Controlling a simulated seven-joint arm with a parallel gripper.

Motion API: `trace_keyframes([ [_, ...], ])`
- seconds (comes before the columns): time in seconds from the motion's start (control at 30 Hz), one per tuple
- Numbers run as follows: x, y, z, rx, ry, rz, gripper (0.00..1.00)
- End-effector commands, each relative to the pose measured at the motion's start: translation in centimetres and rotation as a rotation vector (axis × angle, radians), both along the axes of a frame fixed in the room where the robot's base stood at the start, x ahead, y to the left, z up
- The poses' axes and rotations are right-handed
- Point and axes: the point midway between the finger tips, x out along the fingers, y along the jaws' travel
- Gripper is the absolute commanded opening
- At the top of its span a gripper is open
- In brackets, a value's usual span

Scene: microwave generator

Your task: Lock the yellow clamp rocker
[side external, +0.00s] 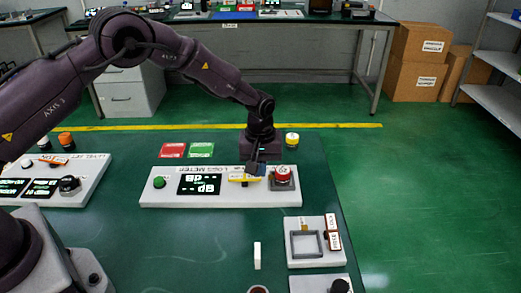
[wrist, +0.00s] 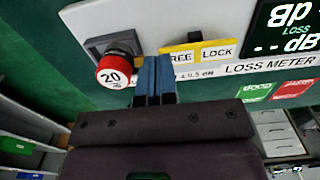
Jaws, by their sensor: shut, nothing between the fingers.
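The yellow clamp rocker (wrist: 207,45) sits on the white loss meter panel, with white FREE and LOCK labels. A small black piece (wrist: 195,37) shows at its upper edge. In the side view the rocker (side external: 243,178) is a small yellow strip, partly behind my gripper. My gripper (wrist: 154,72) is shut and empty, its blue fingers pressed together. The fingertips show beside the FREE end of the rocker and overlap the view of that label's left edge. In the side view my gripper (side external: 254,168) is low over the panel. I cannot tell whether it touches the rocker or which way the rocker is tilted.
A red knob marked 20 (wrist: 119,70) is close beside the fingers, on a grey mount (wrist: 112,43). The meter display (side external: 200,184) and a green button (side external: 159,182) are on the same panel. Red (side external: 172,150) and green (side external: 202,150) cards lie behind it.

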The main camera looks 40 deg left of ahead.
Motion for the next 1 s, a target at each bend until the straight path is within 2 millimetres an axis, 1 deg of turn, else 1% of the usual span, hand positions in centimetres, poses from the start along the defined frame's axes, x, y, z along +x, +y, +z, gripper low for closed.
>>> trace_keyframes([
  [0.1, 0.0, 0.0, -1.0, 0.000, 0.000, 0.000, 0.00],
  [0.23, 0.1, 0.0, -1.4, 0.000, -0.001, 0.000, 0.00],
  [0.53, 0.1, 0.0, -1.5, 0.000, -0.001, 0.000, 0.00],
  [0.67, 0.1, -0.2, -2.6, 0.001, 0.001, -0.002, 0.00],
  [0.7, 0.2, -0.2, -2.4, 0.000, -0.001, -0.001, 0.00],
  [1.0, 0.1, -0.2, -2.1, -0.001, -0.001, -0.001, 0.00],
])
